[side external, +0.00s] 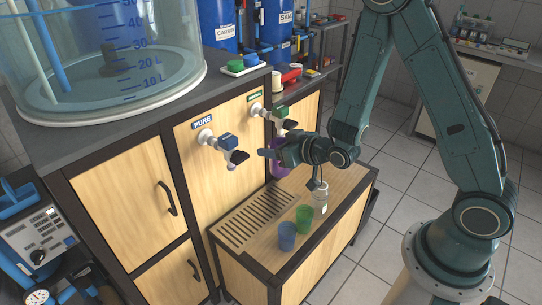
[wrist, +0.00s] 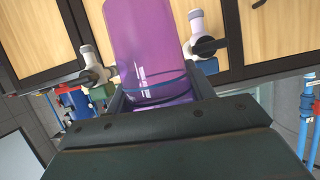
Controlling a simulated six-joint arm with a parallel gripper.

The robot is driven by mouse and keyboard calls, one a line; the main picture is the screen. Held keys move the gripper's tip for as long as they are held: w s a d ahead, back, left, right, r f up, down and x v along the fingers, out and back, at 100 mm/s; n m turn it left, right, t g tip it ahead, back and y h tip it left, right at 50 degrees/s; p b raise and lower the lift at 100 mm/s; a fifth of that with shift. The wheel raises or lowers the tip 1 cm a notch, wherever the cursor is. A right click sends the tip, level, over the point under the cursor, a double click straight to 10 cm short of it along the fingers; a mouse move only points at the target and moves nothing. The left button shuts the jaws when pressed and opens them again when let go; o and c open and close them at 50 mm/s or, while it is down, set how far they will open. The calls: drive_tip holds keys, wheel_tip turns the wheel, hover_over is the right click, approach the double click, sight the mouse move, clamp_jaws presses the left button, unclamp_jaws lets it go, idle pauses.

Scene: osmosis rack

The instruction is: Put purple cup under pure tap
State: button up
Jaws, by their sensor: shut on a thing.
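The purple cup (side external: 280,166) is held in my gripper (side external: 275,153), clear of the counter and in front of the cabinet. In the wrist view the cup (wrist: 148,50) fills the space between the jaws, which are shut on it; my gripper partly hides it in the side view. The pure tap (side external: 228,143), with a blue handle and a PURE label above it, is on the cabinet front, left of the cup and apart from it. In the wrist view this tap (wrist: 204,42) shows just right of the cup.
A second tap with a green handle (side external: 278,113) is close behind my gripper. A slatted drain grate (side external: 255,218) lies below the taps.

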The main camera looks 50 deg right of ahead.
drive_tip(key=w+a+f, duration=0.2)
drive_tip(key=w+f, duration=0.2)
drive_tip(key=f, duration=0.3)
drive_tip(key=w+a+f+h, duration=0.1)
drive_tip(key=w+a+f, duration=0.1)
drive_tip(key=f, duration=0.5)
drive_tip(key=w+a+f+m, duration=0.1)
drive_tip(key=w+a+f, duration=0.2)
drive_tip(key=w+f, duration=0.2)
drive_tip(key=shift+w+f+h, duration=0.3)
drive_tip(key=shift+w+f, duration=0.05)
drive_tip(key=shift+f, duration=0.6)
drive_tip(key=shift+f, duration=2.9)
drive_tip(key=shift+f, duration=0.1)
drive_tip(key=shift+f, duration=2)
drive_tip(key=shift+f, duration=0.1)
